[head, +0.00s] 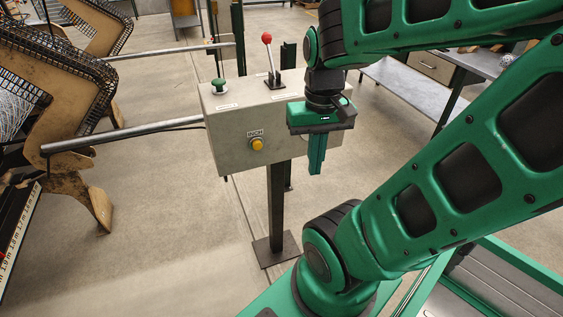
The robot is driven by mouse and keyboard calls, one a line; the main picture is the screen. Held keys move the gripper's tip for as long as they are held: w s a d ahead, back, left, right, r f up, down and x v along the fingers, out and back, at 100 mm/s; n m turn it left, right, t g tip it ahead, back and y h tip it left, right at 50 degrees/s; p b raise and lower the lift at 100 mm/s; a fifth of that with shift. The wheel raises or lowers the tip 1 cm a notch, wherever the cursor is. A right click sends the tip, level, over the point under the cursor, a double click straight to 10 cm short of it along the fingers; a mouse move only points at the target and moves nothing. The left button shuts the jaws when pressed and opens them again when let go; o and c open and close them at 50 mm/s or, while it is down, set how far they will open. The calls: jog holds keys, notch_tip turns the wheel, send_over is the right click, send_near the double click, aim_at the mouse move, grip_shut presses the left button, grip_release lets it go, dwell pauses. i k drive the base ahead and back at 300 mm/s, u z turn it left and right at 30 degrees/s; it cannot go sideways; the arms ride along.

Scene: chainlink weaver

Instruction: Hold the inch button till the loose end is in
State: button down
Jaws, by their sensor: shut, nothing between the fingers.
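The inch button (257,144) is a small yellow knob on the front face of a grey control box (227,150), under an INCH label. The box stands on a dark post. My gripper (315,172) is shut and empty, pointing down in front of the right part of the box. It is to the right of the yellow button and apart from it in the picture. I cannot tell how far it is from the box face. No loose end can be made out in this view.
On top of the box are a green mushroom knob (219,85) and a red-topped lever (267,39). Tan machine frames with black mesh (62,92) and steel bars (125,135) stand at the left. A bench (415,95) stands behind at right. Floor left of the post is clear.

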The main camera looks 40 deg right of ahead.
aim_at(257, 145)
jog(key=u, duration=0.05)
jog(key=k, duration=1.7)
jog(key=z, duration=0.7)
jog(key=i, duration=1)
